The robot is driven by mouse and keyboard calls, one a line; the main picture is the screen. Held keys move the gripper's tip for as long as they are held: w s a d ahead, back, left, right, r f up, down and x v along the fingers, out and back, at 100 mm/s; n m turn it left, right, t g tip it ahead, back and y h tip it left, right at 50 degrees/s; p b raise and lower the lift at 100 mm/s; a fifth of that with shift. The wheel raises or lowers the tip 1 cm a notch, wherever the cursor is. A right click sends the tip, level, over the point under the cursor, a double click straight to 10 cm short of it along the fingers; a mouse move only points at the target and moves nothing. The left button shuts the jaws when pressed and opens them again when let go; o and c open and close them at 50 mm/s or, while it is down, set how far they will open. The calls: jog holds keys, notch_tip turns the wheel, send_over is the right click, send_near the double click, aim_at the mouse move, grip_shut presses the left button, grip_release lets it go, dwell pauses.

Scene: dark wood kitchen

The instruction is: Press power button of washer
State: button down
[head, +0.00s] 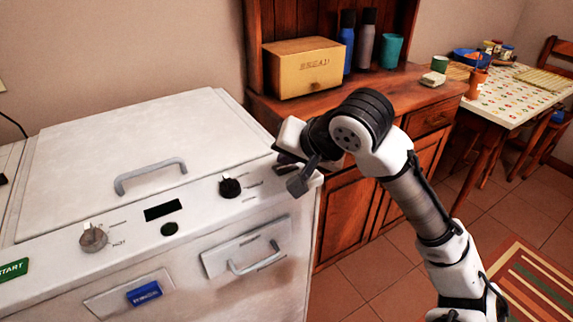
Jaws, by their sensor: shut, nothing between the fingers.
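The white washer (110,140) fills the left of the head view, with a handle on its lid. Its sloping front panel carries a grey knob (93,238), a dark display (164,210), a small round dark button (169,229) and a black knob (230,188). A green START label (12,270) is at the far left. I cannot read any control as the power button. My gripper (291,180) is shut and empty over the right end of the panel, right of the black knob. It hides that corner; whether it touches the panel I cannot tell.
A wooden cabinet (350,180) stands right behind my gripper, with a yellow box (304,68), a blue bottle (347,45) and a teal cup (392,50) on top. A laid table (510,95) is at the far right. Tiled floor (380,275) is open in front of the cabinet.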

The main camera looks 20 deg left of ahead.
aim_at(287, 170)
jog(key=shift+f, duration=0.1)
dwell(0.3)
jog(key=shift+r+p, duration=0.6)
jog(key=shift+p, duration=0.1)
notch_tip(287, 170, up, 6)
jog(key=p, duration=0.6)
jog(key=shift+a, duration=0.1)
